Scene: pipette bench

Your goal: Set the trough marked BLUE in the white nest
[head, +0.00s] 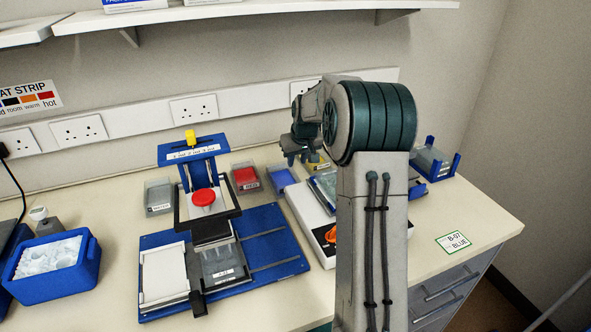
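A trough with blue contents (283,178) stands on the bench behind the blue board, to the right of a trough with red contents (245,179). Its label is too small to read. A white rectangular piece with a raised rim (164,274), which looks like the white nest, sits at the left of the blue board and appears empty. My gripper (291,158) is above the back of the bench, near the blue trough in the picture. It is small and partly behind my arm, so its finger opening is unclear.
A clear trough (158,197) stands left of the blue stand (193,150) with the red knob (203,197). A yellow trough (319,163) is partly hidden by my arm. A blue ice tub (53,265) is at left. A card reading BLUE (455,243) lies at right.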

